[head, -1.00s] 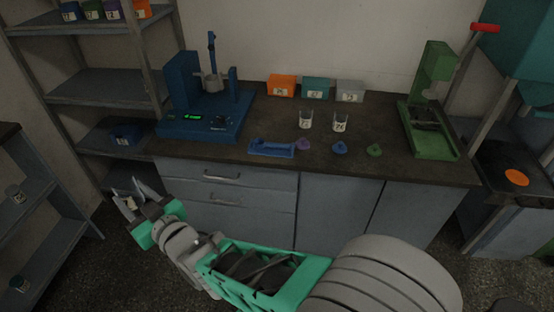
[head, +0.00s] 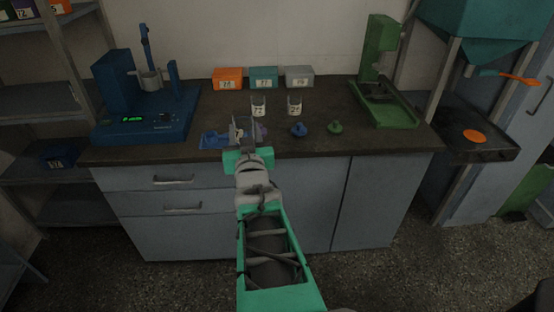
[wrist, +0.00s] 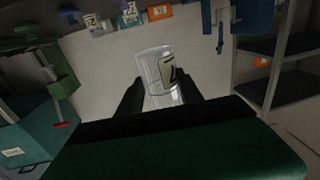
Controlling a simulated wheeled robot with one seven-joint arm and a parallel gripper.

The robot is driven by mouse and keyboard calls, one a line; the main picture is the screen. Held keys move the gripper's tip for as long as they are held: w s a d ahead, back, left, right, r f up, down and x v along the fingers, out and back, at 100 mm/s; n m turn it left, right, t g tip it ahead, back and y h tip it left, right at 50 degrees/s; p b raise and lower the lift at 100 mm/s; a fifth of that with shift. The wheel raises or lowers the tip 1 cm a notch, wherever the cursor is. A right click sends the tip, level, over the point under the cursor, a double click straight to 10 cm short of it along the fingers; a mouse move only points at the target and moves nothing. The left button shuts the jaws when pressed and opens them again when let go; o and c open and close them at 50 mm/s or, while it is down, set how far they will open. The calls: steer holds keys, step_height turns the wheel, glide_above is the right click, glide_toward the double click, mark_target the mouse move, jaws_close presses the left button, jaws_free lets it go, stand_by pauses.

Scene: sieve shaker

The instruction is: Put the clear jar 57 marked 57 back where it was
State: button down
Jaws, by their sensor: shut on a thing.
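A clear jar with a white label (wrist: 157,72) stands out between the fingers of my gripper in the wrist view; its mark is too turned and small to read surely. My gripper (head: 244,130) is shut on this jar over the front edge of the bench in the head view. There the fingers largely hide the jar. Two other clear jars with white labels stand upright on the bench behind my gripper, a left one (head: 258,107) and a right one (head: 295,107).
The dark bench (head: 360,135) holds a blue machine (head: 145,105) at left and a green press (head: 385,90) at right. Orange (head: 228,79), teal (head: 264,78) and grey (head: 299,77) boxes line the wall. A blue tray (head: 213,139), blue knob (head: 299,130) and green knob (head: 335,128) lie near the front.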

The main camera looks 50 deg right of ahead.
steer(key=s+d+m+g+h, duration=0.1)
steer(key=s+d+g+h, duration=0.1)
steer(key=s+d, duration=0.2)
steer(key=w+d+f+b, duration=0.1)
steer(key=d+f, duration=0.2)
steer(key=d, duration=0.1)
steer(key=w+d+f+b, duration=0.1)
steer(key=w+d+f, duration=0.1)
steer(key=d+f, duration=0.1)
steer(key=w+d+f+b, duration=0.1)
steer(key=w+d+f, duration=0.1)
steer(key=d+f, duration=0.1)
steer(key=shift+w+d, duration=0.2)
steer(key=shift+d, duration=0.65)
steer(key=shift+w+d+f, duration=0.1)
steer(key=shift+d+f, duration=0.1)
steer(key=shift+d, duration=0.05)
steer(key=shift+d+f+b, duration=0.1)
steer(key=shift+f+b, duration=0.2)
steer(key=shift+f, duration=1.25)
steer(key=shift+f, duration=0.15)
steer(key=shift+f+b, duration=0.1)
steer(key=shift+b, duration=0.2)
steer(key=c, duration=0.8)
jaws_free()
steer(key=shift+o, duration=0.2)
